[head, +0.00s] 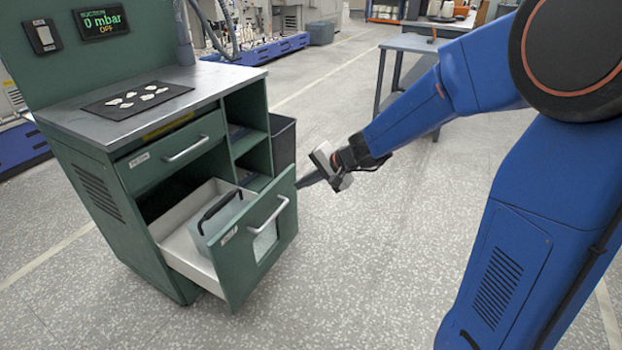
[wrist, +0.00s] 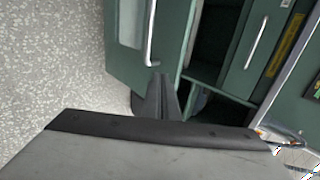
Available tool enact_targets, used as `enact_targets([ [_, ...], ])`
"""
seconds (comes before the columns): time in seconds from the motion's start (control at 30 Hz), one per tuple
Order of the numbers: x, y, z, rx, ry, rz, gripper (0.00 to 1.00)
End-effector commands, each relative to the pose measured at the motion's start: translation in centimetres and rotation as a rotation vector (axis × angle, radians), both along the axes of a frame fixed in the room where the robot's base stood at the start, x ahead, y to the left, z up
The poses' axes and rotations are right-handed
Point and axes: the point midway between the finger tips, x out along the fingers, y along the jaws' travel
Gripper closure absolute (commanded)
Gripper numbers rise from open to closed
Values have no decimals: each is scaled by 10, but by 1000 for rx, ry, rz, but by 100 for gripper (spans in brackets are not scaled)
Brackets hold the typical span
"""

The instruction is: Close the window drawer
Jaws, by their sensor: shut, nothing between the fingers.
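The window drawer (head: 277,262) is the lower drawer of the green cabinet (head: 98,165). It stands pulled well out, its front carrying a small window (head: 265,241) and a silver bar handle (head: 268,221). A grey box with a black handle (head: 217,222) sits inside it. My gripper (head: 305,182) is shut and empty, just right of the drawer front near its upper right edge. In the wrist view the shut fingers (wrist: 157,95) point toward the drawer front (wrist: 170,55), just beside its handle (wrist: 150,35). I cannot tell whether they touch it.
The upper drawer (head: 172,158) is shut, with open shelves (head: 247,142) beside it. A black mat with small pale pieces (head: 135,98) lies on the cabinet top. A dark bin (head: 283,142) stands behind the cabinet. The floor in front is clear.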

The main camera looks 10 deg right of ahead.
Motion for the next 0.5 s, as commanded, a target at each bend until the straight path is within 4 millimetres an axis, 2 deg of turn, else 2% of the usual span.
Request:
enact_targets([
  [0.2, 15, 21, -25, 0, 3, 2, 100],
  [0.5, 37, 48, -24, 0, -1, 2, 100],
])
